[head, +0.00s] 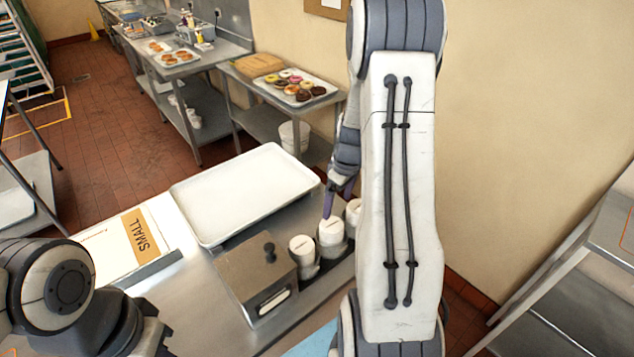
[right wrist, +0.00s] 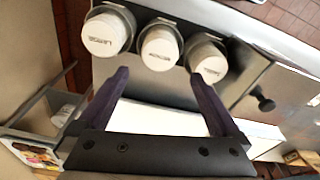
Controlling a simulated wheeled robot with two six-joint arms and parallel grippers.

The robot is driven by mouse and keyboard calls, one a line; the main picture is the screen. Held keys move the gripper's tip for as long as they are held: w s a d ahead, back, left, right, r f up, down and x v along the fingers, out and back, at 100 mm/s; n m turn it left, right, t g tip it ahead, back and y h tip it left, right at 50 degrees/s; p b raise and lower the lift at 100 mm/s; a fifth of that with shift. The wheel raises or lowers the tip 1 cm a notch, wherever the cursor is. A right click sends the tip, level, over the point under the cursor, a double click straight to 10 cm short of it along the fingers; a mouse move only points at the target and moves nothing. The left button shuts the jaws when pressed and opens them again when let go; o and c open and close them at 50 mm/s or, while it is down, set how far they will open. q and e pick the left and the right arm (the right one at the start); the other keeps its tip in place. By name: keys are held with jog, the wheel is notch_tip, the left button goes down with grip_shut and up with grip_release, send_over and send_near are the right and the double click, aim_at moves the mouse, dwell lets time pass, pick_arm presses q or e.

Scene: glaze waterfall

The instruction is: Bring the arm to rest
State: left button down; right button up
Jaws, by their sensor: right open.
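My right gripper (head: 338,196) is open and empty beside a row of three white-topped cylinders. In the right wrist view, its two purple fingers (right wrist: 158,78) are spread, with nothing between them. The cylinders stand in a metal holder: one marked LARGE (right wrist: 106,32), a middle one (right wrist: 160,45) and a third (right wrist: 208,62). In the head view they show as a near one (head: 302,246), a middle one (head: 331,231) and a far one (head: 353,208) partly hidden by my right arm. My left arm is at the lower left; its gripper jaws cannot be seen.
A steel box with a black knob (head: 256,272) stands left of the cylinders. A doughnut tray (head: 290,86) sits on a back table. A wall stands close on the right.

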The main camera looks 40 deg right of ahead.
jog(key=a+b, duration=0.2)
jog(key=a, duration=0.5)
jog(key=s+a+r+n+b, duration=0.1)
jog(key=a+b, duration=0.1)
jog(key=a, duration=0.6)
jog(key=s+a+r+n+b, duration=0.1)
jog(key=a+b, duration=0.1)
jog(key=a, duration=0.5)
jog(key=shift+s+a+y, duration=0.15)
jog(key=shift+a+y, duration=0.15)
jog(key=s+a+n+b, duration=0.1)
jog(key=s+a+b, duration=0.2)
jog(key=s+a, duration=0.3)
jog(key=s+a+f+n+g+b, duration=0.1)
jog(key=s+a+b, duration=0.2)
jog(key=s, duration=0.8)
jog(key=a, duration=0.2)
jog(key=shift+s+a+f, duration=0.2)
jog(key=shift+a, duration=0.2)
